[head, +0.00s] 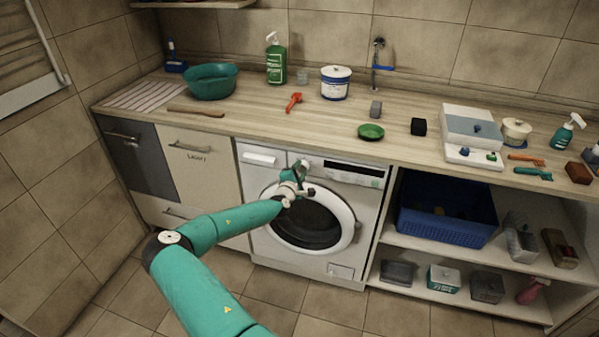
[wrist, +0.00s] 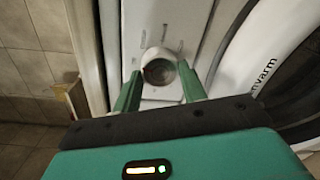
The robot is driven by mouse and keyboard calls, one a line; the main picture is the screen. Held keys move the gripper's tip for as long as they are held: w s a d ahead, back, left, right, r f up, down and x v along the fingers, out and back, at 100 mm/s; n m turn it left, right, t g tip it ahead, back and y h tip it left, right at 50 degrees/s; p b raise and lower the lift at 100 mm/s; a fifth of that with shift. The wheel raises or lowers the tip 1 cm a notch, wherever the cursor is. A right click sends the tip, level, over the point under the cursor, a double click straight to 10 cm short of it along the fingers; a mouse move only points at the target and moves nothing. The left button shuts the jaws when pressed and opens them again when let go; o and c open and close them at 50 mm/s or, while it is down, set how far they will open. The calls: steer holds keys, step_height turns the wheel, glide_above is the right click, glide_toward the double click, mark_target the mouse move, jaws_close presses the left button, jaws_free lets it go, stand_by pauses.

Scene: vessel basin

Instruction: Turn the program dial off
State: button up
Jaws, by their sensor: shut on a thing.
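The white washing machine (head: 257,200) stands under the counter, with its round door (head: 312,222) closed. The program dial (wrist: 160,70) is a round knob with a dark face and pale rim on the white control panel, in the wrist view. My gripper (head: 302,168) reaches up to the panel in the head view and covers most of the dial there. In the wrist view my gripper (wrist: 160,78) has one green finger on each side of the dial and is shut on it. The printed marks around the dial are too blurred to read.
The wooden counter above holds a teal basin (head: 210,80), a green spray bottle (head: 275,58), a white tub (head: 336,83) and a green dish (head: 370,131). Open shelves with a blue crate (head: 440,228) stand right of the machine. The tiled floor in front is clear.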

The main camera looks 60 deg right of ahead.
steer(key=shift+n, duration=1.1)
steer(key=shift+s, duration=0.1)
steer(key=o, duration=1)
steer(key=shift+c, duration=0.2)
steer(key=s+a, duration=0.1)
steer(key=a, duration=1.2)
steer(key=shift+s+a+r, duration=0.25)
steer(key=shift+a+r, duration=0.05)
steer(key=shift+a, duration=0.05)
